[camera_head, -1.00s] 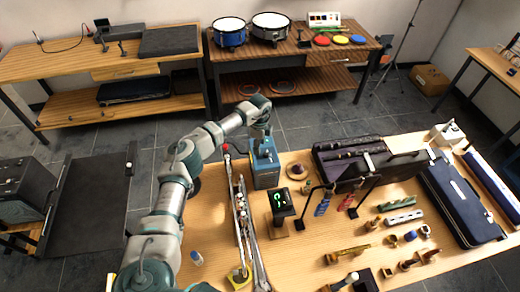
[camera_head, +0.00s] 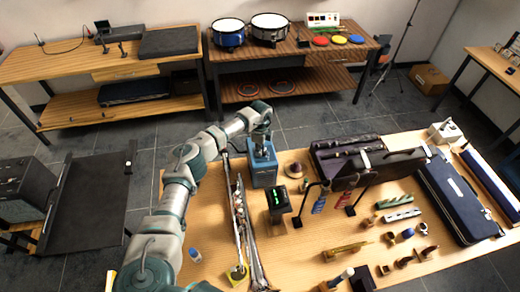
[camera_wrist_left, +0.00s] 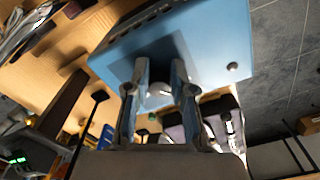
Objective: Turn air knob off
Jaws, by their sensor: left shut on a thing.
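A blue box-shaped instrument (camera_head: 263,170) stands upright near the back left of the wooden table. My left gripper (camera_head: 262,137) is at its top, with my arm reaching in from the left. In the left wrist view, the blue box (camera_wrist_left: 215,42) fills the upper middle. The left fingers (camera_wrist_left: 160,76) point at its face and are shut around a small pale round knob (camera_wrist_left: 159,94). The fingers partly hide the knob, so its turn angle cannot be told. A second small grey knob (camera_wrist_left: 232,67) sits free on the same face. My right gripper is not in view.
A small stand with a green-lit display (camera_head: 279,201) is just in front of the box. Long metal rods (camera_head: 240,222) lie to its left. An open dark instrument case (camera_head: 368,162) and a shut blue case (camera_head: 460,201) lie to the right.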

